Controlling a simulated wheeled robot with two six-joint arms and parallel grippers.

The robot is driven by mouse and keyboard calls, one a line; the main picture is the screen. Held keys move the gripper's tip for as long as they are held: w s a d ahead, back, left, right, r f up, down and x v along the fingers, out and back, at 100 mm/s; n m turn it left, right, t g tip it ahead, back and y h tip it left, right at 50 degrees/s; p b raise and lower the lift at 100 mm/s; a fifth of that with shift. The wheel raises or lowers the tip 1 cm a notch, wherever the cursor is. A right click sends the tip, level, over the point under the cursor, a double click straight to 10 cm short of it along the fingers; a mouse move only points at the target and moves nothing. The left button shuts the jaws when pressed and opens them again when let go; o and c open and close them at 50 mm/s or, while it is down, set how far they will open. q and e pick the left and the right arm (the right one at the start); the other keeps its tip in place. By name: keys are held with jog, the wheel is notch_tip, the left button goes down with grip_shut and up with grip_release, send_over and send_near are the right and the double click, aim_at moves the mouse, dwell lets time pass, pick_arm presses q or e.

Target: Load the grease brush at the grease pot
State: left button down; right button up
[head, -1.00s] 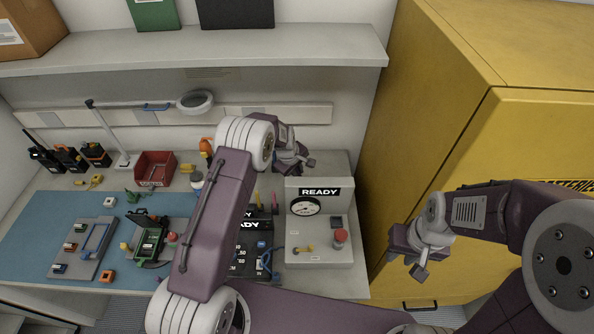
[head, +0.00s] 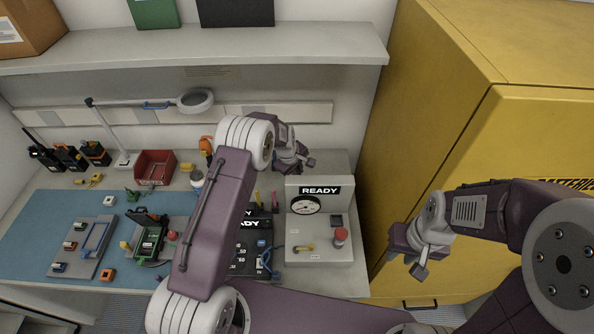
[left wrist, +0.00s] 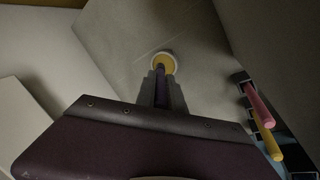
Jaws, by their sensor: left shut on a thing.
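My left gripper (head: 303,164) is over the back right of the bench. In the left wrist view, its fingers (left wrist: 162,90) are shut on a slim dark purple handle, which I take for the grease brush (left wrist: 161,92). Just beyond the fingers is a small round white-rimmed pot with yellow inside, the grease pot (left wrist: 163,63). The brush points at the pot and overlaps its near rim. I cannot tell whether the bristles touch the grease. I cannot make out the pot in the head view. My right gripper (head: 417,265) hangs empty in front of the yellow cabinet, its fingers apart.
Pink (left wrist: 258,104) and yellow (left wrist: 268,142) handles stand in a holder right of my left gripper. A grey test box with a READY sign (head: 320,225) stands at the bench's right. A red bin (head: 155,168) and magnifier lamp (head: 195,101) are further left. The yellow cabinet (head: 470,140) bounds the right.

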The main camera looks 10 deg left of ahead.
pick_arm(q)
jog(key=shift+s+f, duration=0.1)
jog(key=shift+f, duration=0.25)
dwell(1.1)
jog(key=shift+r, duration=0.1)
notch_tip(320, 180, up, 7)
jog(key=p, duration=0.5)
dwell(0.6)
